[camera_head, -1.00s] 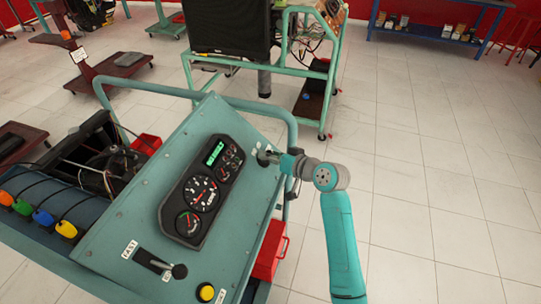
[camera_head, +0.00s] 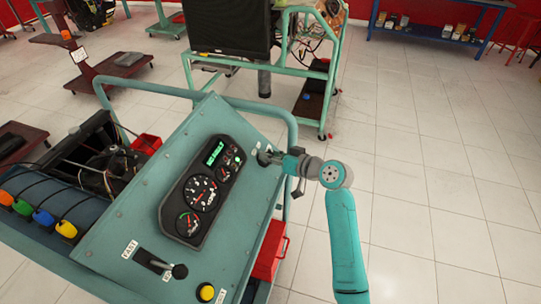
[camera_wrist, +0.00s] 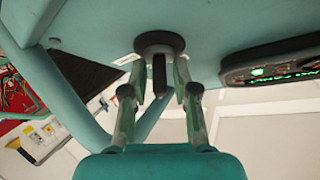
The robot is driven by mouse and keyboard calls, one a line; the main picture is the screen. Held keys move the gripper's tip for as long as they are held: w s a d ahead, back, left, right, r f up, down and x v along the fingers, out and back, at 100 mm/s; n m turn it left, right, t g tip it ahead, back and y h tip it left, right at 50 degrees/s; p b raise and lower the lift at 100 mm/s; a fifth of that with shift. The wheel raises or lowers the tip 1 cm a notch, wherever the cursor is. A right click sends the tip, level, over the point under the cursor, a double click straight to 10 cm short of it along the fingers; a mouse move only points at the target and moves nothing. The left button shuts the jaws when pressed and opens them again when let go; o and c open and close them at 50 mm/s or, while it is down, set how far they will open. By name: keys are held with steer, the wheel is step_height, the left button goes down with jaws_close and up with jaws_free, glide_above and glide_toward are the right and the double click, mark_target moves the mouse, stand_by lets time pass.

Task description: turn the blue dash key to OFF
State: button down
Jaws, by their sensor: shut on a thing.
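The dash key (camera_wrist: 159,72) stands in a round dark switch (camera_wrist: 172,40) on the sloping teal panel. It looks dark in the wrist view; no blue shows on it. My gripper (camera_wrist: 160,80) has one finger on each side of the key, shut on it, with the fingertips close to the switch face. In the head view, my gripper (camera_head: 275,158) reaches the panel's upper right edge from the right and partly hides the switch (camera_head: 264,156). The small labels by the switch are too small or covered to read.
The gauge cluster (camera_head: 203,190) with its green display is left of the switch. A lever (camera_head: 178,271) and a yellow button (camera_head: 206,292) are lower down. A teal tube rail (camera_head: 292,135) runs behind the panel. The tiled floor at right is clear.

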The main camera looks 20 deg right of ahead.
steer(key=n+g+y, duration=0.1)
steer(key=n+y, duration=0.1)
steer(key=n, duration=0.2)
steer(key=shift+n+g+y, duration=0.55)
steer(key=shift+n, duration=0.6)
steer(key=shift+n+g+y, duration=0.55)
steer(key=shift+n, duration=0.6)
steer(key=shift+f, duration=0.1)
steer(key=c, duration=1.2)
jaws_free()
steer(key=v, duration=1.2)
steer(key=shift+d, duration=0.1)
